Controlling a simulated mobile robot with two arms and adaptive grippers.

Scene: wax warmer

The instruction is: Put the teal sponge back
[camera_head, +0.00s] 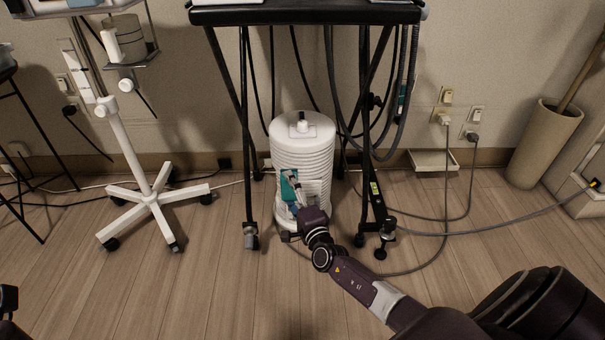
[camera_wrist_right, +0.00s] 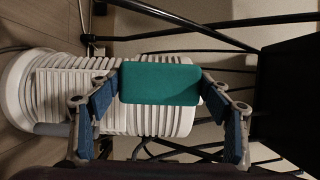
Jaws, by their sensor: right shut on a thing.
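The teal sponge (camera_wrist_right: 160,84) is a small rectangular block, held between the two fingers of my right gripper (camera_wrist_right: 160,88) in the right wrist view. In the head view the sponge (camera_head: 288,185) shows in front of the white ribbed cylinder (camera_head: 303,150), partly covered by my right gripper (camera_head: 297,190). The gripper is shut on the sponge. I cannot tell whether the sponge touches the cylinder. My left gripper is not clearly visible; only a dark part shows at the lower left edge of the head view.
A black wheeled cart (camera_head: 300,14) stands over the cylinder, its legs on both sides and cables hanging behind. A white wheeled stand (camera_head: 150,198) is at the left. A beige bin (camera_head: 543,145) is at the right. Cables cross the wooden floor; its front left is clear.

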